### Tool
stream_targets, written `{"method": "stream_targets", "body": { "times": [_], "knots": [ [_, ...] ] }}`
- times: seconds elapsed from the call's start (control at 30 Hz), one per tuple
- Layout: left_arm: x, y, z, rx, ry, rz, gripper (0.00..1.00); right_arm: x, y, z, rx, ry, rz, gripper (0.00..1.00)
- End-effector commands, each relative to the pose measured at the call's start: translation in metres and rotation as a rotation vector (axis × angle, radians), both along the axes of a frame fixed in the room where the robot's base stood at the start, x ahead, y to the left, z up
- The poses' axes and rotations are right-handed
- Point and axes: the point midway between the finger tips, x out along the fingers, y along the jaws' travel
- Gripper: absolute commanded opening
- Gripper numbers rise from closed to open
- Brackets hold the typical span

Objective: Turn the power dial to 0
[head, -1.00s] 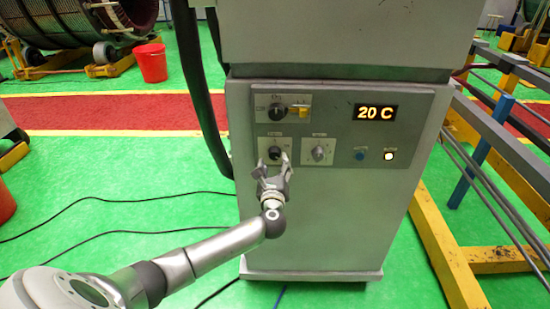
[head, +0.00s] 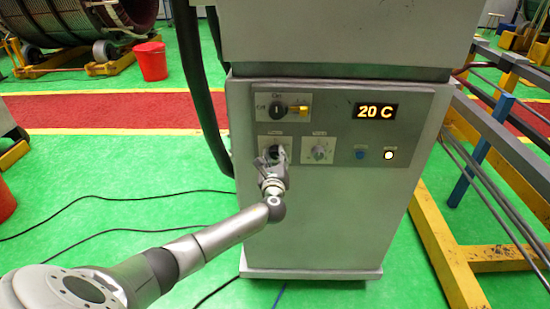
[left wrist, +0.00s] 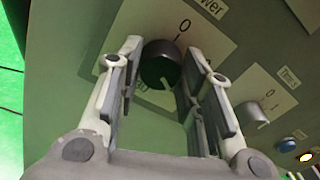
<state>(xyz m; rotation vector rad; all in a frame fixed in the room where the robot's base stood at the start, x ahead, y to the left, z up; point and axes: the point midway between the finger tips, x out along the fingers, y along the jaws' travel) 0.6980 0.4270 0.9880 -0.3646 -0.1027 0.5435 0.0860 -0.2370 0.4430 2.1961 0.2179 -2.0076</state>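The power dial is a round dark knob on a white label plate on the cabinet front. In the left wrist view the power dial (left wrist: 160,64) shows between my fingers, with "0" printed above it and a pale mark at its lower edge, away from the 0. In the head view my gripper mostly covers the dial. My left gripper (head: 271,156) is at the panel; in the left wrist view its two fingers (left wrist: 165,62) stand apart, one on each side of the dial. I cannot tell whether they touch it. My right gripper is not in view.
The timer knob (head: 319,150) is close to the right of my left gripper. The on/off switch (head: 278,107) is above it. A blue button (head: 360,155), a lit white button (head: 388,155) and a "20 C" display (head: 376,111) are further right. A yellow frame (head: 445,250) stands right of the cabinet.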

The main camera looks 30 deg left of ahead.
Motion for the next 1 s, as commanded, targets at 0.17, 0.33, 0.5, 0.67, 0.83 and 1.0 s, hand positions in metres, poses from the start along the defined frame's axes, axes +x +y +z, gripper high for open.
{"method": "stream_targets", "body": {
  "times": [0.17,0.33,0.5,0.67,0.83,1.0],
  "knots": [
    [0.000,0.000,0.000,-0.001,-0.001,0.000,0.11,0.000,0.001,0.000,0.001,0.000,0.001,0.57],
    [0.000,0.000,-0.001,-0.023,-0.014,0.000,0.11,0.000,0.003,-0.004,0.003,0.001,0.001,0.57],
    [0.000,0.000,-0.003,-0.087,-0.053,-0.001,0.11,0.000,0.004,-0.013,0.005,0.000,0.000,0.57],
    [0.000,-0.001,-0.004,-0.188,-0.116,0.000,0.11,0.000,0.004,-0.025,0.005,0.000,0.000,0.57],
    [0.000,-0.001,-0.005,-0.322,-0.198,0.000,0.11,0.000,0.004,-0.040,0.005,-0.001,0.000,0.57],
    [0.000,-0.001,-0.004,-0.461,-0.282,0.001,0.11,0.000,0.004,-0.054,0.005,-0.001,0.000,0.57]
  ]
}}
